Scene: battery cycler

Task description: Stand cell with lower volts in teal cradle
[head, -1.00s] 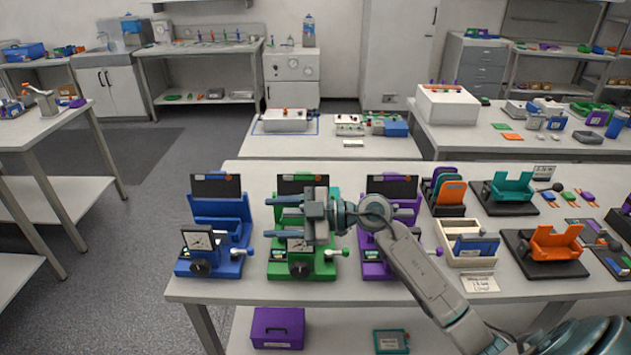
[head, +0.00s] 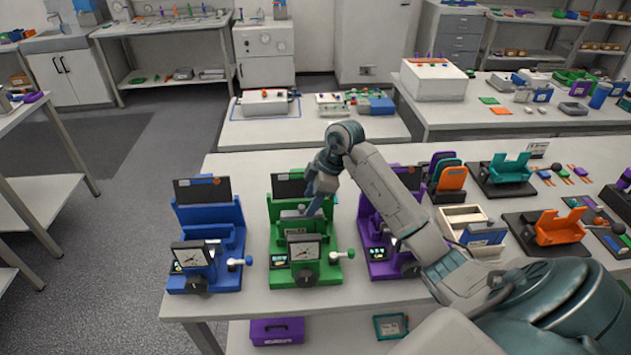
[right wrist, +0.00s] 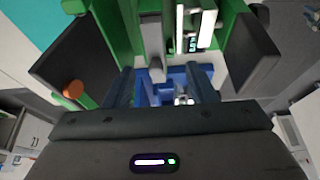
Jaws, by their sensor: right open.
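A blue cycler station (head: 212,240), a green one (head: 288,236) and a purple one (head: 372,230) stand in a row on the bench. The blue and green ones each show an upright dial facing me. My right gripper (head: 318,200) is open, pointing down over the green station. In the right wrist view its two fingers (right wrist: 165,90) straddle a grey part (right wrist: 156,68), apparently not gripping it; blue surfaces show below. I cannot tell a cell there. The teal cradle (head: 507,168) stands empty on a dark base at the back right. My left gripper is out of view.
An orange cradle (head: 560,228) stands at the right. My right arm passes over the purple station.

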